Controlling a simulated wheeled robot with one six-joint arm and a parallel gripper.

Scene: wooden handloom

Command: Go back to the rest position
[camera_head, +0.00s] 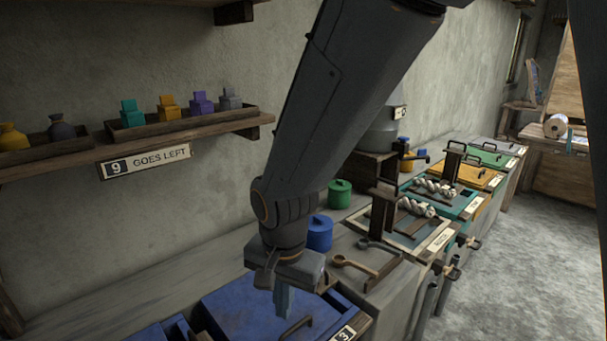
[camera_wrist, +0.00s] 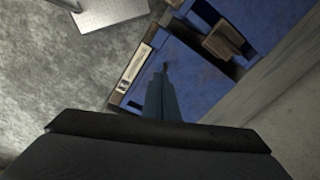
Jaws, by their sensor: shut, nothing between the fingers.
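My gripper (camera_head: 283,300) is shut and empty. In the head view it points down, over the blue lid of a bin (camera_head: 245,315) at the bottom of the picture. In the wrist view my gripper's closed fingers (camera_wrist: 162,92) show in the middle, with the blue bin top (camera_wrist: 185,75) below them. I cannot tell the exact gap between the fingertips and the lid. My arm stretches down from the top of the head view and hides part of the wall and bench.
A blue jar (camera_head: 319,233) and a wooden spoon (camera_head: 352,265) sit just right of my gripper. A green jar (camera_head: 339,194) stands farther back. A wall shelf (camera_head: 75,165) with coloured blocks is at left. Grey floor (camera_head: 520,260) at right is clear.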

